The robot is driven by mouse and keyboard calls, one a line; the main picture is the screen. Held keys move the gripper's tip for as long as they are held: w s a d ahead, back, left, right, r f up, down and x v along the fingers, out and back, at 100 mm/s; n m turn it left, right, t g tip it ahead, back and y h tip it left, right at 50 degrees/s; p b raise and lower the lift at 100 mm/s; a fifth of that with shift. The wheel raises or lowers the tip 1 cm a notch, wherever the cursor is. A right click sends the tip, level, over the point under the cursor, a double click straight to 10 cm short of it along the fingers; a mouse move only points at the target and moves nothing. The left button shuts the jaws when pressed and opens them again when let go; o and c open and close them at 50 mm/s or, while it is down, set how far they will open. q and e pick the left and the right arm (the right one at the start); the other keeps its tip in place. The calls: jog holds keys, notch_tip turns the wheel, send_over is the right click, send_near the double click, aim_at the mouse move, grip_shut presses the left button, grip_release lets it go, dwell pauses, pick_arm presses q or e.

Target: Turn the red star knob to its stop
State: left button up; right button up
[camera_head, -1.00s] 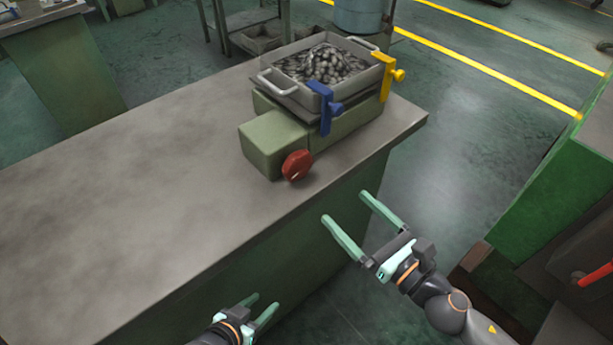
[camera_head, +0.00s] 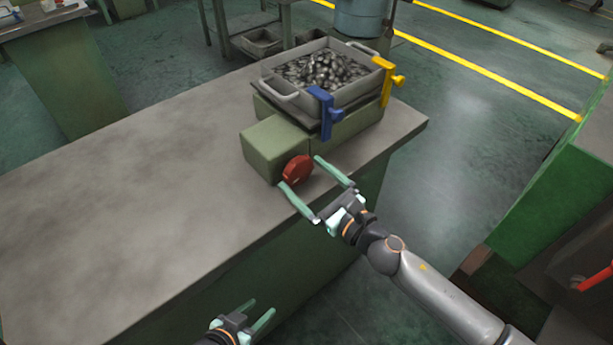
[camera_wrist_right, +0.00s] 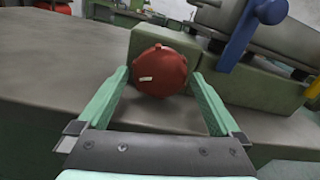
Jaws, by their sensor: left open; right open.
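The red star knob (camera_head: 297,169) sits on the front of a green machine block (camera_head: 276,142) on the bench. It also shows in the right wrist view (camera_wrist_right: 160,72), round and red with a small pale mark left of its middle. My right gripper (camera_head: 299,172) is open, with one finger to each side of the knob. In the right wrist view the knob lies between and beyond the open fingers (camera_wrist_right: 160,82), with gaps visible on both sides. I cannot tell whether the tips overlap its rim. My left gripper (camera_head: 262,311) is open and empty, low before the bench front.
A grey tray of metal parts (camera_head: 282,90) stands on the machine, with a blue clamp (camera_head: 325,110) and a yellow clamp (camera_head: 391,82) at its side. The bench top (camera_head: 130,190) is clear to the left. A green machine (camera_head: 555,170) stands at the right.

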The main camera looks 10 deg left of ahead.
jog(key=shift+a, duration=0.1)
jog(key=shift+c, duration=0.2)
jog(key=c, duration=1.1)
jog(key=shift+m, duration=0.3)
jog(key=shift+m+p, duration=0.3)
jog(key=shift+m, duration=0.2)
jog(key=m, duration=0.3)
jog(key=shift+p, duration=0.4)
jog(key=shift+m+p, duration=0.3)
jog(key=shift+m, duration=0.8)
